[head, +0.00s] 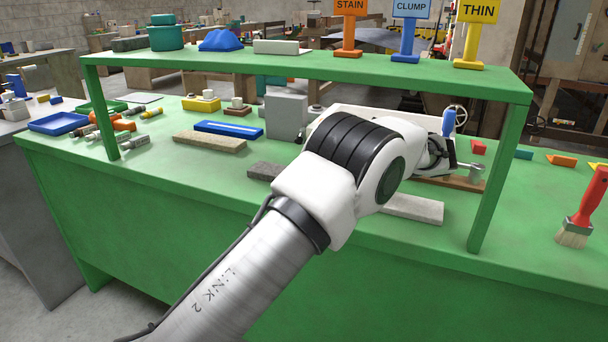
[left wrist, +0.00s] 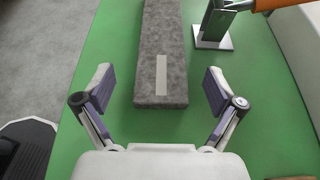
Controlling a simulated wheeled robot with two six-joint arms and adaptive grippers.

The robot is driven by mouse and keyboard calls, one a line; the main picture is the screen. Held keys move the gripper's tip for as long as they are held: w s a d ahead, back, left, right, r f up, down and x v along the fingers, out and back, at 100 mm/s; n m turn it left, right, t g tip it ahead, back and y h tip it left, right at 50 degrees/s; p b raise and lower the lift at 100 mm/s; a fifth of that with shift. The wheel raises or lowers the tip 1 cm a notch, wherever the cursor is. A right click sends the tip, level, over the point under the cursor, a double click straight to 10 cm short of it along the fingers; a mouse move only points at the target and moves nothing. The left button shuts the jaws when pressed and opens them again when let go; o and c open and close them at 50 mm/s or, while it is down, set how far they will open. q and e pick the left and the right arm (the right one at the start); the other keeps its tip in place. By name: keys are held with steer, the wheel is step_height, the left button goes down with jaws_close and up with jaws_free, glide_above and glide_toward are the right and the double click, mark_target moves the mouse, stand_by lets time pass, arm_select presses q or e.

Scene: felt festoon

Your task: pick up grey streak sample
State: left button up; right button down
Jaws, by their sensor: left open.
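In the left wrist view a long, mottled grey slab (left wrist: 160,60) with a paler strip near its close end lies on the green bench top. It looks like the grey streak sample. My left gripper (left wrist: 158,88) is open and empty, with one finger to each side of the slab's near end and gaps between. In the head view my arm covers part of the bench, and I cannot make out the fingers. A dark grey slab (head: 263,171) and a lighter grey slab (head: 415,208) show on either side of the arm. I cannot tell which is the one below the gripper.
The green bench (head: 120,190) carries a raised shelf (head: 300,68). A tan slab (head: 210,142), a blue tray (head: 58,123) and a red-handled brush (head: 582,205) are also in view.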

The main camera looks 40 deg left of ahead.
arm_select(q)
steer(key=x, duration=0.2)
steer(key=b+x, duration=0.1)
steer(key=x, duration=0.2)
steer(key=shift+w+a+f, duration=0.15)
steer(key=shift+w+f, duration=0.05)
steer(key=shift+f, duration=0.05)
steer(key=shift+s+a, duration=0.1)
steer(key=shift+a, duration=0.05)
steer(key=shift+r, duration=0.1)
steer(key=shift+c, duration=1.3)
steer(key=c, duration=0.9)
